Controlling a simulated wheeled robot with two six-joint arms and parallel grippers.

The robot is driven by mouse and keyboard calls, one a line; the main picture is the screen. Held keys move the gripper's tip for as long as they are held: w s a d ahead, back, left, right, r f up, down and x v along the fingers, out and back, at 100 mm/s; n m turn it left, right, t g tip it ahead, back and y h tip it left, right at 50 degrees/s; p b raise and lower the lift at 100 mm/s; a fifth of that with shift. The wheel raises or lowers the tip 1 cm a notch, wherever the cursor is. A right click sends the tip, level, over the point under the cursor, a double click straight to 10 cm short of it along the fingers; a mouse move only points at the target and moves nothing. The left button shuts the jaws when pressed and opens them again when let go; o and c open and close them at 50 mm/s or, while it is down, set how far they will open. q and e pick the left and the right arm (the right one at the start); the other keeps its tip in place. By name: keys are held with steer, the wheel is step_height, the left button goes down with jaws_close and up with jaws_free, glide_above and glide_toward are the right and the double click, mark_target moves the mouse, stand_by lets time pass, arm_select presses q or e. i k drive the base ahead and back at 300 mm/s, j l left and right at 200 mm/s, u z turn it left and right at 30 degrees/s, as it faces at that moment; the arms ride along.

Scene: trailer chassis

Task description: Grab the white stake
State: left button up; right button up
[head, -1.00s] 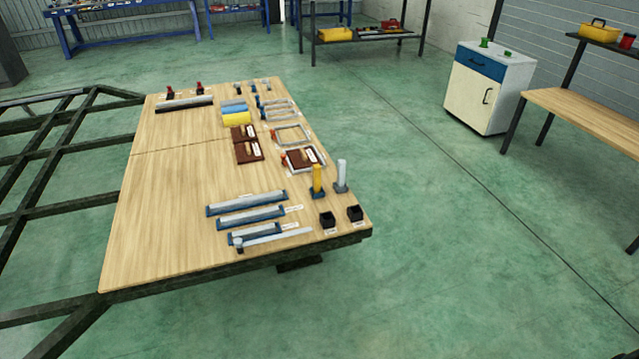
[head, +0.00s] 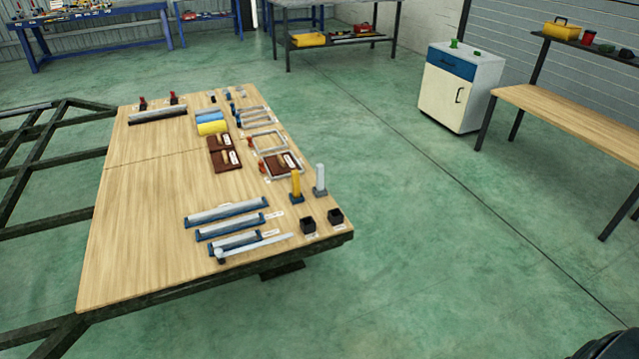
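The white stake (head: 320,178) stands upright in a dark blue-grey base near the right edge of the wooden table top (head: 140,220). A yellow stake (head: 296,185) stands upright in a similar base just to its left. Neither gripper can be made out in the head view. A dark rounded shape cuts into the bottom right corner, and I cannot tell what part it is.
Two black open boxes (head: 308,226) sit in front of the stakes. Several long blue-and-grey bars (head: 228,212) lie to their left. Clamps, frames and brown blocks (head: 225,160) lie behind. Open green floor (head: 430,230) is right of the table.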

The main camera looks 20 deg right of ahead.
mark_target(320, 169)
steer(key=i+l, duration=0.15)
steer(key=l, duration=0.25)
steer(key=i+l+z, duration=0.1)
steer(key=l, duration=0.3)
steer(key=i+l, duration=0.25)
steer(key=l, duration=0.15)
steer(key=i+l+z, duration=0.1)
steer(key=l, duration=0.25)
steer(key=i, duration=0.1)
